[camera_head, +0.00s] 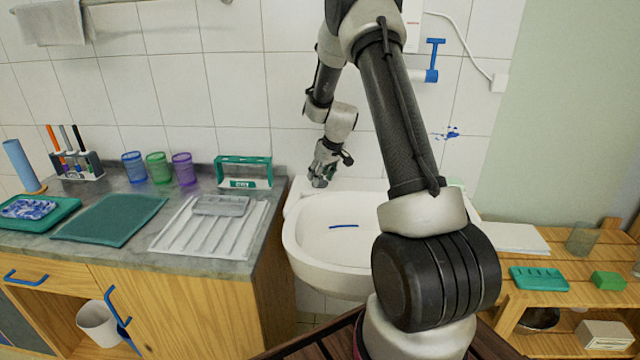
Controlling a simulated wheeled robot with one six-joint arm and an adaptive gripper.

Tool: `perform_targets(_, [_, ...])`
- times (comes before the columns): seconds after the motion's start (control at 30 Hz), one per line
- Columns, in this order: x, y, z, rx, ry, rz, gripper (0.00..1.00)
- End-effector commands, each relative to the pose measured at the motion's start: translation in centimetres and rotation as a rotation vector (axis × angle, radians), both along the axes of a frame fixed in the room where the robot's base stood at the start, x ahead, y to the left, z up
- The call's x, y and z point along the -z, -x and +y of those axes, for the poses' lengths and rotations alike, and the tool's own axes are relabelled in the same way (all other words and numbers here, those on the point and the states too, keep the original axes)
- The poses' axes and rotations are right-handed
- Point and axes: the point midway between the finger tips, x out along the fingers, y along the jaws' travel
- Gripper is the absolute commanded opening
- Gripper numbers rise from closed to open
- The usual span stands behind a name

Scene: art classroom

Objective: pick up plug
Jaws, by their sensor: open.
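My gripper (322,180) hangs open over the back left rim of the white sink (305,262), pointing down. I cannot clearly make out a sink plug; the rim under my gripper is partly hidden by its fingers, and my arm covers the right part of the sink. A white cord runs along the wall at upper right to a small white fitting (499,83), which may be an electrical plug or socket. My gripper is far to the left of that fitting.
A grey counter (140,190) at left carries blue, green and purple cups (158,168), a green rack (243,172) and a white ribbed tray (170,238). A wooden shelf (520,297) with a green soap dish (538,279) stands at right. A blue streak (344,226) lies in the basin.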

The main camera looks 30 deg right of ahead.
Motion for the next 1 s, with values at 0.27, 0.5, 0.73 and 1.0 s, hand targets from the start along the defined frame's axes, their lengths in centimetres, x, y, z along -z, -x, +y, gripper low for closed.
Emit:
perform_targets(0.27, [0.1,-0.1,0.0,0.000,0.000,0.000,0.35])
perform_targets(0.5, [0.1,-0.1,0.0,0.000,0.000,0.000,0.00])
perform_targets(0.73, [0.1,-0.1,0.0,0.000,0.000,0.000,0.00])
perform_targets(1.0, [-2.8,-0.1,0.0,-0.001,0.002,-0.004,0.00])
